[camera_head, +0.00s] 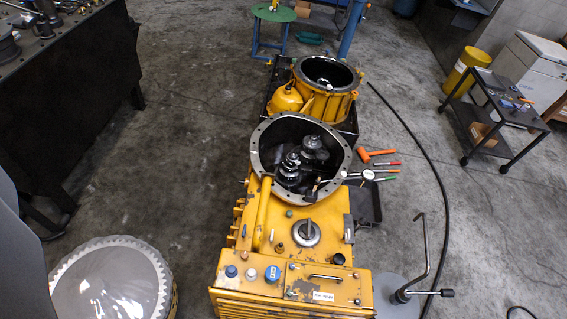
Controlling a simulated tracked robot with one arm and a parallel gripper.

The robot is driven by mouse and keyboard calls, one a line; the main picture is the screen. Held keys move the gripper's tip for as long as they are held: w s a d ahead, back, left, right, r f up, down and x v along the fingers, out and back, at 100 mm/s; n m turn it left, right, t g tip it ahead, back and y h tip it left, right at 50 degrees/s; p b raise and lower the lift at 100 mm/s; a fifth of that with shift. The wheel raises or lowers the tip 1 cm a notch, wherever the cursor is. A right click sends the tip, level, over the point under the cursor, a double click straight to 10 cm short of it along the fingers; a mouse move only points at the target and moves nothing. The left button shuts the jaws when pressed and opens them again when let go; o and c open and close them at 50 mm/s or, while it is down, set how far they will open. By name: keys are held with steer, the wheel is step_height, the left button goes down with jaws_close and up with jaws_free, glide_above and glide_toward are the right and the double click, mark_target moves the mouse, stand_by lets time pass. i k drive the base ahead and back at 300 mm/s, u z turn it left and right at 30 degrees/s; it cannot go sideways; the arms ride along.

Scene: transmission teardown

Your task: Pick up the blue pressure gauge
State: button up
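A small blue round piece with a pale mark (272,273) sits on the top front of the yellow transmission housing (325,240). It may be the blue pressure gauge, but it is too small to tell. A smaller blue cap (231,271) is to its left, with a whitish round cap (251,274) between them. A white-faced round dial (368,175) shows by the right rim of the housing's open bell; no blue is clear on it. My gripper is not in view.
A second yellow housing (345,103) stands behind. Orange- and green-handled tools (378,154) lie right of the bell. A black hose (432,150) curves across the floor. A dark bench (75,95) stands left and a black cart (490,112) right. Grey floor (190,110) is clear left of the housings.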

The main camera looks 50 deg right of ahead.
mark_target(272, 273)
steer(key=z, duration=1.45)
steer(key=k, duration=0.55)
steer(key=z, duration=0.05)
steer(key=i, duration=0.65)
steer(key=u, duration=0.5)
